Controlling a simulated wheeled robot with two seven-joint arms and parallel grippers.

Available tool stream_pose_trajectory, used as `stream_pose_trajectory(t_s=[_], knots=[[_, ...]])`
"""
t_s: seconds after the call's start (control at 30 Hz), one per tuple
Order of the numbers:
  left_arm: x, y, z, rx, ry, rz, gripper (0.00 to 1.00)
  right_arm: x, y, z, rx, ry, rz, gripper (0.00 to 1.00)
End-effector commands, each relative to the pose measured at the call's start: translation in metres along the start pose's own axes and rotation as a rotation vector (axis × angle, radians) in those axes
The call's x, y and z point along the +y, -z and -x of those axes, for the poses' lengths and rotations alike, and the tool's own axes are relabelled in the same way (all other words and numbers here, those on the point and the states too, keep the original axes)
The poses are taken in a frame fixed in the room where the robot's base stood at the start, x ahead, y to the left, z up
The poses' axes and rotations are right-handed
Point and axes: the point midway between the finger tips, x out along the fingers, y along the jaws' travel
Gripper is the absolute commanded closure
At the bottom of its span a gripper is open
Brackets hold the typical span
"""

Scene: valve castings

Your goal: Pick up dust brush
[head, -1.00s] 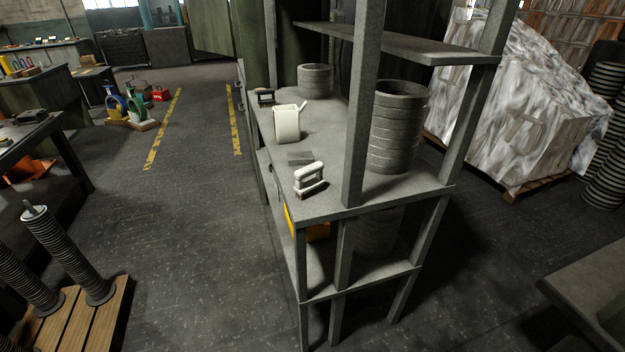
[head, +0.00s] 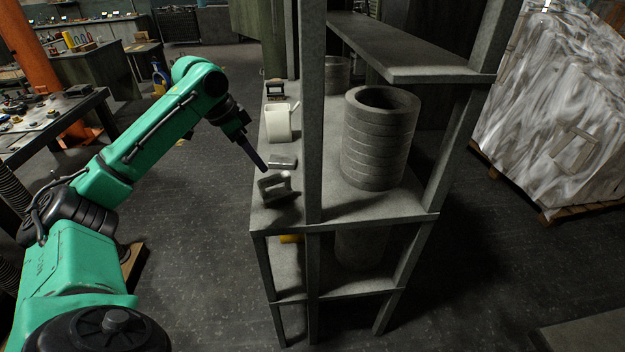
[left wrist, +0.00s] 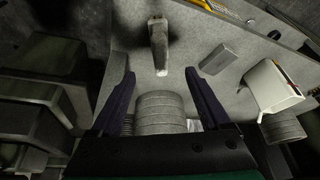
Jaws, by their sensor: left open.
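A pale, loop-handled piece with a darker base, which looks like the dust brush (head: 275,188), stands at the near left corner of the shelf top. My left gripper (head: 262,165) points down just above and behind it in the head view, partly overlapping it. In the left wrist view the brush (left wrist: 158,45) appears end-on ahead of and between the spread fingers of my left gripper (left wrist: 158,77). The fingers are open with nothing between them, and I see no contact. My right gripper is in neither view.
The grey shelf top (head: 330,205) also holds a small grey block (head: 283,162), a white jug (head: 278,123), a smaller dark handled piece (head: 275,90) and a stack of grey rings (head: 378,140). A shelf post (head: 312,120) stands right of the brush.

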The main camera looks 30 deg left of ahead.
Motion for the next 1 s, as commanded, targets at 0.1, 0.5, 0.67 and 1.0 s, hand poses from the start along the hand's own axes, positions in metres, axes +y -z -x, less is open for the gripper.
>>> stream_pose_trajectory(t_s=[0.1,0.5,0.67,1.0], knots=[[0.004,-0.002,-0.004,-0.013,-0.008,-0.013,0.2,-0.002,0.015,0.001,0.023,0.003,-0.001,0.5],[0.004,-0.002,-0.088,-0.008,-0.008,-0.011,0.2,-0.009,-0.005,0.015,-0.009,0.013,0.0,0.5],[0.007,-0.005,-0.114,-0.01,-0.009,-0.01,0.2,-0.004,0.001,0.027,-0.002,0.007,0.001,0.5],[0.006,-0.007,-0.14,-0.007,-0.005,-0.011,0.2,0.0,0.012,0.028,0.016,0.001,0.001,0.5]])
